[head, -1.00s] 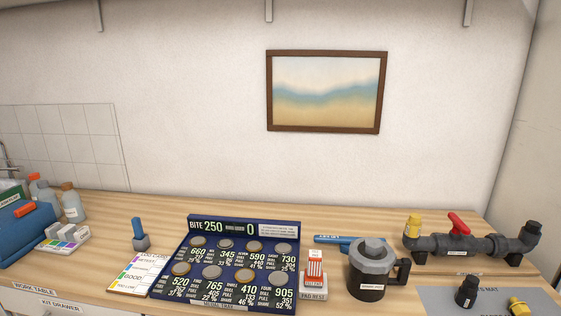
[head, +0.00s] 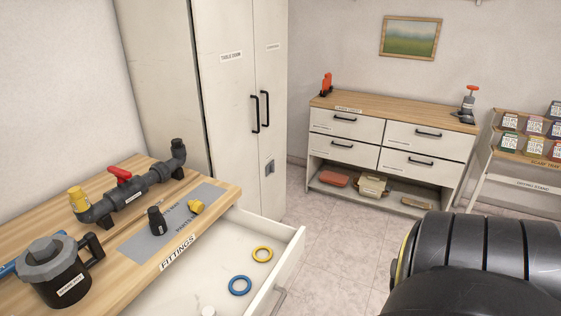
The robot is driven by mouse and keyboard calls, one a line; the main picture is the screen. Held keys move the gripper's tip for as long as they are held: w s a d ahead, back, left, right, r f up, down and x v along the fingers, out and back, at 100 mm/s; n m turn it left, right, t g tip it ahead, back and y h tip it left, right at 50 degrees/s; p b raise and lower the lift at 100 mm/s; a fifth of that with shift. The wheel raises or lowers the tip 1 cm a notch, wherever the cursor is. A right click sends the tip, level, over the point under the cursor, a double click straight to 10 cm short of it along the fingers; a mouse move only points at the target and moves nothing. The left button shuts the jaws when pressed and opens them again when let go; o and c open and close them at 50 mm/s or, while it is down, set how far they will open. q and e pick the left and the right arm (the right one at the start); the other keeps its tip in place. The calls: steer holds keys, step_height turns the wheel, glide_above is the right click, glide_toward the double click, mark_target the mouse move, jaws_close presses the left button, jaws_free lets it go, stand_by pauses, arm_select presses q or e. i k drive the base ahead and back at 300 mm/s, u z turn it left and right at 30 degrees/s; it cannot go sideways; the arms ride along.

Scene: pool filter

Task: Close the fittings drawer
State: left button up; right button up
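The fittings drawer (head: 190,285) is pulled out below the right end of the wooden work table, under the label FITTINGS. It is white inside. A yellow ring (head: 262,254) and a blue ring (head: 240,285) lie in it, and a small white piece (head: 208,311) shows at the lower edge. Part of a grey handle (head: 279,301) shows on the drawer's front. Neither gripper is in view; a black part of my own body fills the lower right.
On the table (head: 50,204) stand a lidded pot (head: 52,275), a pipe assembly with a red valve (head: 125,185) and a grey mat (head: 170,225) with small fittings. A tall cabinet (head: 215,100) stands behind. Floor (head: 325,235) is clear between drawer and low chest (head: 390,150).

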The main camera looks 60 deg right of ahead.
mark_target(200, 276)
steer(key=z, duration=1.45)
